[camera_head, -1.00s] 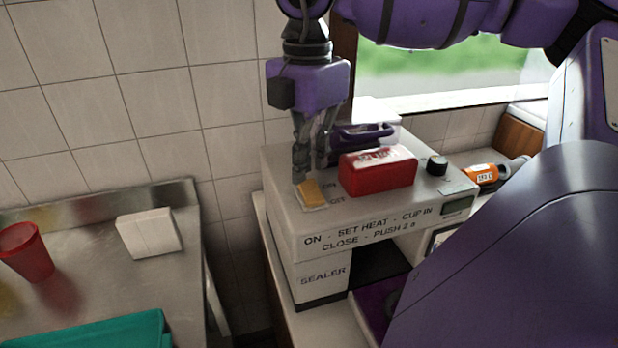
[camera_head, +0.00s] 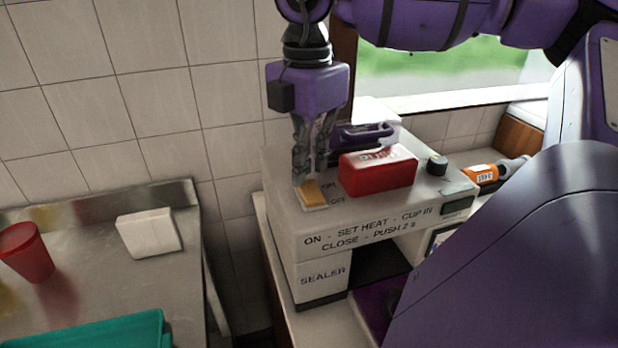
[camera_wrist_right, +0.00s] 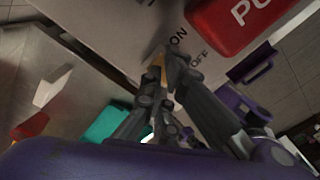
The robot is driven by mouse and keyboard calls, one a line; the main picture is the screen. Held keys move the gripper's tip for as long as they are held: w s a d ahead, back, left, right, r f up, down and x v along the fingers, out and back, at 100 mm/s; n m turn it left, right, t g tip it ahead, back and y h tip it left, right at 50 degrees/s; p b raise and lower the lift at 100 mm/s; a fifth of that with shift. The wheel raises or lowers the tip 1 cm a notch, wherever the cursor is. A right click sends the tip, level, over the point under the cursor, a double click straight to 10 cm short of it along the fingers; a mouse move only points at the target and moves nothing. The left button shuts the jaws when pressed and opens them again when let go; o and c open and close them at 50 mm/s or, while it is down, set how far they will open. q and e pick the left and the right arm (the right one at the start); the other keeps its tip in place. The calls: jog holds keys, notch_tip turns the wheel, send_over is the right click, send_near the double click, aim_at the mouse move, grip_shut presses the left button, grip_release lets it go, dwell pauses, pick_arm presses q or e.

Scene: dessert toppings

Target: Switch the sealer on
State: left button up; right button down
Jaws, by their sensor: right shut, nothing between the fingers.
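The sealer (camera_head: 322,276) is a white machine with printed steps on its front. Its yellow-orange rocker switch (camera_head: 313,193), marked ON and OFF, sits on the top at the left. My right gripper (camera_head: 309,182) points down with its fingertips at the ON end of the switch; I cannot tell whether they touch it. In the right wrist view the shut fingertips (camera_wrist_right: 166,57) partly hide the switch beside the ON and OFF letters. A red push block (camera_head: 378,173) sits to the right on the sealer's top. The small display (camera_head: 456,207) looks dark. My left gripper is not in view.
A black knob (camera_head: 437,165) and a purple handle (camera_head: 362,133) stand on the sealer's top. An orange-labelled bottle (camera_head: 483,174) lies at the right. On the left steel table (camera_head: 90,292) are a red cup (camera_head: 27,252), a white block (camera_head: 148,232) and a teal tray (camera_head: 110,331).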

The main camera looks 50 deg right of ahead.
aim_at(308, 182)
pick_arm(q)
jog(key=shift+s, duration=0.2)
pick_arm(e)
jog(key=shift+f, duration=0.35)
jog(key=shift+f, duration=0.25)
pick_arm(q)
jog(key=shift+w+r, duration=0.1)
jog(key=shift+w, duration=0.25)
pick_arm(e)
jog(key=shift+s+f, duration=0.1)
jog(key=shift+f, duration=0.3)
jog(key=shift+r, duration=0.9)
jog(key=shift+r+b, duration=0.75)
jog(key=shift+r, duration=1.85)
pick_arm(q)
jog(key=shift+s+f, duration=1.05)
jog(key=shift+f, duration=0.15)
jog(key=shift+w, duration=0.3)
